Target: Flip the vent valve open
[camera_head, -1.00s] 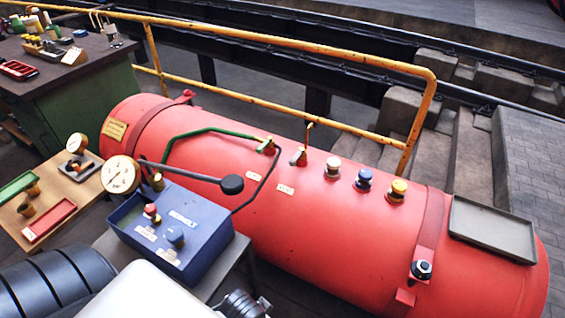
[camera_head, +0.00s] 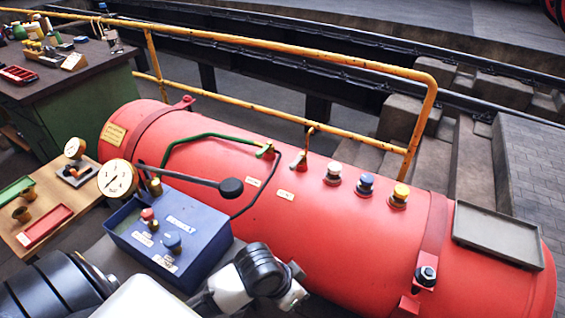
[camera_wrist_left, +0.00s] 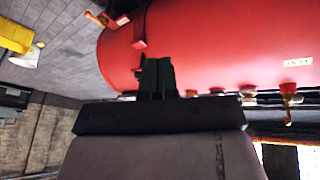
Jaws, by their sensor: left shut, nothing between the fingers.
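The red tank (camera_head: 330,245) lies along the middle of the head view. Two brass valves sit on its top: one (camera_head: 265,151) at the end of the green pipe, and one (camera_head: 299,159) with its lever pointing up. The latter seems to be the vent valve; small white labels are below the valves. In the left wrist view, turned upside down, a valve with a lever (camera_wrist_left: 288,92) hangs near a label (camera_wrist_left: 298,62) on the tank. My left gripper (camera_wrist_left: 156,70) is shut and empty, in front of the tank and apart from that valve. My right gripper is not seen.
White, blue and yellow-topped fittings (camera_head: 366,184) stand right of the valves. A grey tray (camera_head: 498,240) sits on the tank's right end. A blue control box (camera_head: 170,240) with a long black-knobbed lever (camera_head: 230,188) is in front. A yellow railing (camera_head: 290,40) runs behind.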

